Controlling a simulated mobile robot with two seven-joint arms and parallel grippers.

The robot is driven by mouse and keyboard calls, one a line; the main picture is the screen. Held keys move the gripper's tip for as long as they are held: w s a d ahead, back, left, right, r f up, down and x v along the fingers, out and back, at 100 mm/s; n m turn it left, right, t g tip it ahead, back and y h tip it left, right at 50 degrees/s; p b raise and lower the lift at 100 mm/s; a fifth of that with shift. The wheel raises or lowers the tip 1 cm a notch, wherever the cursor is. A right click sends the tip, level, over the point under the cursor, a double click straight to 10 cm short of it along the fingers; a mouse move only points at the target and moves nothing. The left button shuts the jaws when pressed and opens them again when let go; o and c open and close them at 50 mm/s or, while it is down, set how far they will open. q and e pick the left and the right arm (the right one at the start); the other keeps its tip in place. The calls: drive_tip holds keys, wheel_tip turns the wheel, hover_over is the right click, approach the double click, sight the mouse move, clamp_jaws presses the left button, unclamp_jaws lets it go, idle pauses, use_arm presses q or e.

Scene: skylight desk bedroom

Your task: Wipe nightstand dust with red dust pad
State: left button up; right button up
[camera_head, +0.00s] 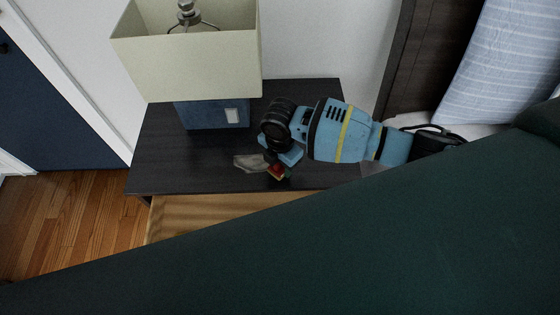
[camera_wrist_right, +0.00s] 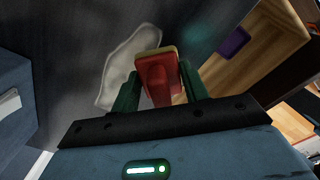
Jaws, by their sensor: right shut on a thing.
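The red dust pad (camera_head: 277,172) has a red body and a yellowish edge. My right gripper (camera_head: 282,170) is shut on it, low over the nightstand's front part. In the right wrist view the pad (camera_wrist_right: 158,75) sits between the two green fingers (camera_wrist_right: 158,92). A pale grey dust patch (camera_head: 250,163) lies on the dark nightstand top (camera_head: 180,165), just left of the pad. The patch also shows in the wrist view (camera_wrist_right: 122,65), beside the pad. Whether the pad touches the top is hard to tell. My left gripper is not in view.
A lamp with a cream shade (camera_head: 190,65) and blue base (camera_head: 212,113) stands at the nightstand's back left. An open wooden drawer (camera_head: 190,212) is below the front edge, with a purple item (camera_wrist_right: 234,42) inside. A bed with a striped pillow (camera_head: 500,70) is right.

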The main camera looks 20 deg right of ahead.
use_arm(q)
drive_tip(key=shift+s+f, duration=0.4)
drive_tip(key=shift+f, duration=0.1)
use_arm(e)
drive_tip(key=shift+f, duration=0.8)
use_arm(q)
drive_tip(key=shift+b, duration=0.3)
use_arm(e)
drive_tip(key=shift+w, duration=0.1)
drive_tip(key=shift+w+d+b, duration=0.2)
drive_tip(key=shift+w, duration=0.3)
drive_tip(key=shift+w+d+b, duration=0.15)
drive_tip(key=shift+w, duration=0.35)
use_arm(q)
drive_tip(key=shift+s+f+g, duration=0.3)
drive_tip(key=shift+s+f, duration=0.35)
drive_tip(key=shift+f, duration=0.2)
use_arm(e)
drive_tip(key=shift+w+d+r, duration=0.1)
drive_tip(key=shift+w+d, duration=0.1)
drive_tip(key=shift+w, duration=0.5)
